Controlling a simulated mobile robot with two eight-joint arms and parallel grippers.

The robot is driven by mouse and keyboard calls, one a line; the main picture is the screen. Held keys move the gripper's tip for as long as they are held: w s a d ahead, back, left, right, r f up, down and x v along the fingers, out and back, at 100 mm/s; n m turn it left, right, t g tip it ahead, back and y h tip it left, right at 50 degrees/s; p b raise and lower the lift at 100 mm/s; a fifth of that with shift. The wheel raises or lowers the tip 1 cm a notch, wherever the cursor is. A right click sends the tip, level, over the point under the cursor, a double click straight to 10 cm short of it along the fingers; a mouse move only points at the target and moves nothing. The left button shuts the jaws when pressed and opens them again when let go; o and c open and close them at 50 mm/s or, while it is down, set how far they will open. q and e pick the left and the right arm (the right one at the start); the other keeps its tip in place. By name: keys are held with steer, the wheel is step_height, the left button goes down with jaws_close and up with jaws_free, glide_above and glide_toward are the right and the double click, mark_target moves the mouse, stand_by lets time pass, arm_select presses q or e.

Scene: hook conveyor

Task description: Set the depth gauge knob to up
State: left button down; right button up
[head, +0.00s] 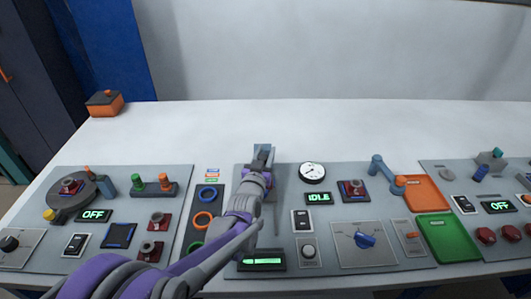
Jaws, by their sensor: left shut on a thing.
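My left gripper (263,158) is at the top edge of the middle panel (325,190), its arm reaching up from the bottom left. It is shut on what seems to be the depth gauge knob, at the upper end of a narrow vertical slot (276,218). The gripper and wrist hide the knob, so its exact setting cannot be read. A display with a green bar (263,261) sits below the slot, partly beside my forearm. My right gripper is not in view.
To the right are a round white dial (312,172), an IDLE display (319,198), a blue rotary knob (365,240) and a blue lever (380,165). Orange (428,192) and green (448,238) trays lie farther right.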

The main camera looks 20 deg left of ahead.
arm_select(q)
step_height(320, 180, up, 2)
steer(key=shift+r+p, duration=0.2)
steer(key=shift+p, duration=0.5)
steer(key=c, duration=0.5)
jaws_free()
steer(key=shift+f, duration=0.1)
steer(key=s, duration=1)
steer(key=shift+s, duration=0.4)
